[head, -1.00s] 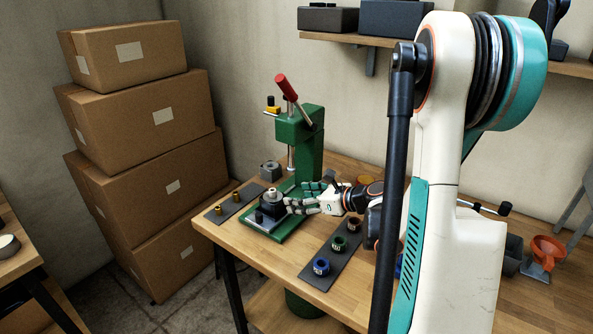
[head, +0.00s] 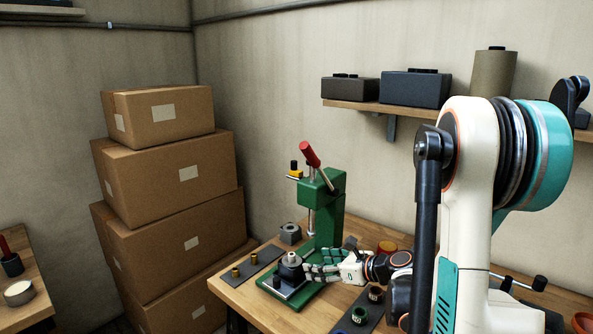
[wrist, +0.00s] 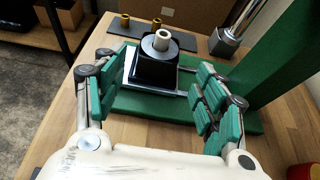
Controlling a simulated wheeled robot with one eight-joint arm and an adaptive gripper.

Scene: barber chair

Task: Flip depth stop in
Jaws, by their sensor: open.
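A green arbor press (head: 328,205) with a red-gripped lever (head: 310,154) stands on the wooden bench. A small yellow-and-black piece (head: 294,171) juts out at the left of the press head; it looks like the depth stop. Below the ram, a black block (head: 290,268) with a pale ring on top sits on the press base. In the wrist view the block (wrist: 157,72) lies ahead, between the lines of the two fingers. My gripper (head: 310,272) is open and empty beside the block, low over the green base (wrist: 185,108) and well below the yellow piece.
Another dark strip (head: 345,325) holds coloured rings at front right. Stacked cartons (head: 165,180) stand left; a shelf (head: 375,107) hangs behind.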

